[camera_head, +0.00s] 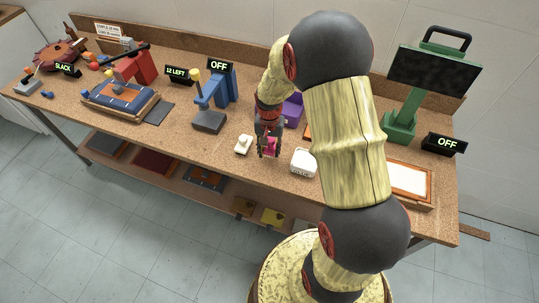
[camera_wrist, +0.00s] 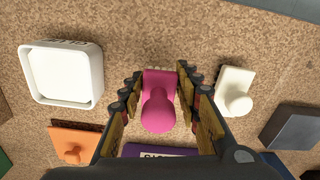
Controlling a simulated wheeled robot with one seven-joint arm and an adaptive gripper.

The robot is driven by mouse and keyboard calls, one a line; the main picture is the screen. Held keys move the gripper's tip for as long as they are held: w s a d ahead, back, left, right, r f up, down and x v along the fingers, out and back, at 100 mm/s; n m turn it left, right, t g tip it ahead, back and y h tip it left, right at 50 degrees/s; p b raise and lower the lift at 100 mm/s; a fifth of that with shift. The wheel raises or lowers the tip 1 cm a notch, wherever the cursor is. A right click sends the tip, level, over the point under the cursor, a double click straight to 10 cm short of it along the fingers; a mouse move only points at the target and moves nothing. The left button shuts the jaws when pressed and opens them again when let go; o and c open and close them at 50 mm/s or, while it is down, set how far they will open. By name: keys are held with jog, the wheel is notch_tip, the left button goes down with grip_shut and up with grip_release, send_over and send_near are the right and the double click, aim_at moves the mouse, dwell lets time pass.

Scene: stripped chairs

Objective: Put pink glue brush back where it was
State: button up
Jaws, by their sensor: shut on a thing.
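The pink glue brush (camera_wrist: 158,105) has a rounded knob handle and a flat rectangular block. In the wrist view it sits between the two fingers of my gripper (camera_wrist: 158,92), which is shut on it. In the head view, my gripper (camera_head: 268,149) points down over the front-middle of the bench, with a bit of pink (camera_head: 271,145) showing between its fingers. I cannot tell whether the brush touches the bench top. A white pot (camera_wrist: 65,76) with lettering on its side stands left of the brush in the wrist view; the pot (camera_head: 303,163) is right of my gripper in the head view.
A white knobbed block (camera_head: 243,145) lies close beside my gripper. A purple container (camera_head: 293,112) stands behind it. An orange knobbed piece (camera_wrist: 75,144) lies near the pot. A blue press (camera_head: 215,95) and a green stand (camera_head: 402,122) rise from the cork-topped bench (camera_head: 180,140).

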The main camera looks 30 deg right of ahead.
jog(key=shift+f, duration=1.35)
jog(key=shift+f, duration=0.1)
jog(key=o, duration=1.4)
jog(key=shift+c, duration=0.2)
notch_tip(320, 180, up, 12)
jog(key=shift+f+p, duration=0.1)
jog(key=shift+p, duration=0.95)
notch_tip(320, 180, up, 10)
jog(key=n+t, duration=0.1)
jog(key=n, duration=0.1)
send_over(269, 151)
jog(key=s+a, duration=0.2)
jog(key=a, duration=0.2)
jog(key=s+a+r+n+t, duration=0.2)
jog(key=s+a+r+n, duration=0.1)
jog(key=s+r, duration=0.4)
jog(key=s+a+r+n+t, duration=0.2)
jog(key=s+a+r, duration=0.4)
jog(key=s, duration=0.4)
jog(key=shift+r+n+t, duration=0.3)
jog(key=shift+r+n, duration=0.35)
jog(key=shift+n, duration=0.05)
